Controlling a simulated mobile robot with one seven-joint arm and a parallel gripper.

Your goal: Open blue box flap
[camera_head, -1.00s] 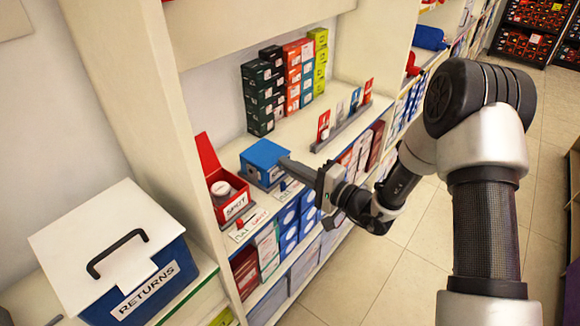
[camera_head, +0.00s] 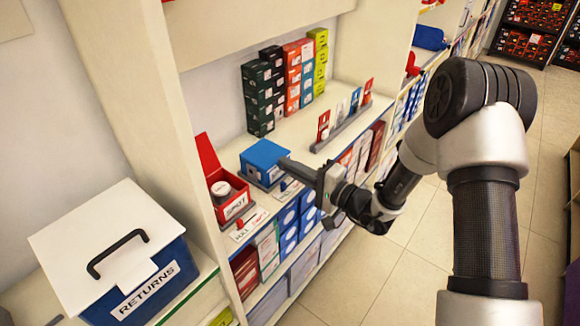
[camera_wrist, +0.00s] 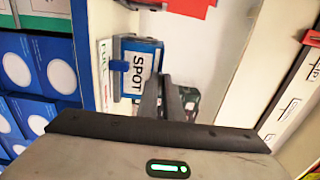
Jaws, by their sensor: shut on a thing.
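The blue box (camera_head: 262,160) stands on the shelf to the right of the open red box, and its blue top looks closed. In the wrist view the blue box (camera_wrist: 138,72) shows a white SPOT label and a small blue tab on its side. My gripper (camera_head: 284,163) reaches in from the right, with its fingertips at the box's near right edge. In the wrist view my gripper's dark fingers (camera_wrist: 163,88) are close together beside the box's edge. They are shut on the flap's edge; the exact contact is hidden.
The open red box (camera_head: 222,185) labelled SPOT holds a round white item. Stacked small boxes (camera_head: 283,82) stand at the back of the shelf. A row of upright cards (camera_head: 343,115) is to the right. A RETURNS bin (camera_head: 115,255) is at lower left. The aisle floor is clear.

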